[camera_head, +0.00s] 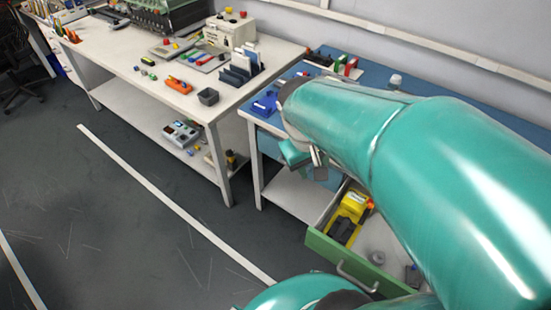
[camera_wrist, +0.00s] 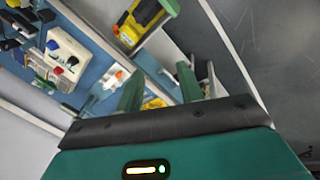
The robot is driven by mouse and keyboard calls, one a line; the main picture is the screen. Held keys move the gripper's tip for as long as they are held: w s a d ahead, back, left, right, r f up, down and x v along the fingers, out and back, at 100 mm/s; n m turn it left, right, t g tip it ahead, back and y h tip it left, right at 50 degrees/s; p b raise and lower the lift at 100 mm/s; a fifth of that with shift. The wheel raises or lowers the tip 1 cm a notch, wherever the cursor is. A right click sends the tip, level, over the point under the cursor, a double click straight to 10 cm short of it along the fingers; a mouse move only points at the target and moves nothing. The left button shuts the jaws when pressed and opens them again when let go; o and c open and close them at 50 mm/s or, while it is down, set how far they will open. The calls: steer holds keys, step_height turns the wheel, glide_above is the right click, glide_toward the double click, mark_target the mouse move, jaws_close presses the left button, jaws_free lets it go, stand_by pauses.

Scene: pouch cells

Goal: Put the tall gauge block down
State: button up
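My gripper (camera_head: 305,158) hangs at the front edge of the blue bench, just above and left of the open green drawer. In the wrist view my two green fingers (camera_wrist: 162,85) stand apart, and I see no object held between them. A small grey block-like shape (camera_head: 321,174) shows beside my gripper in the head view; I cannot tell whether it is a finger part or a block. I cannot make out the tall gauge block for sure in either view. My arm hides much of the blue bench.
The open green drawer (camera_head: 334,252) holds a yellow-and-black tool (camera_head: 349,212), a grey cylinder (camera_head: 377,257) and a small dark item (camera_head: 412,274). A blue holder (camera_head: 265,104) sits on the blue bench (camera_head: 373,76). The white bench (camera_head: 190,108) at left is cluttered. Grey floor is open at lower left.

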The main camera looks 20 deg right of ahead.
steer(key=s+a+r+t+y, duration=0.2)
steer(key=s+a+r+t, duration=0.1)
steer(key=a+r, duration=0.4)
steer(key=a+t, duration=0.1)
steer(key=a, duration=0.1)
steer(key=shift+s+a+r+t+y, duration=0.2)
steer(key=shift+s+a+t+y, duration=0.1)
steer(key=shift+t+y, duration=0.1)
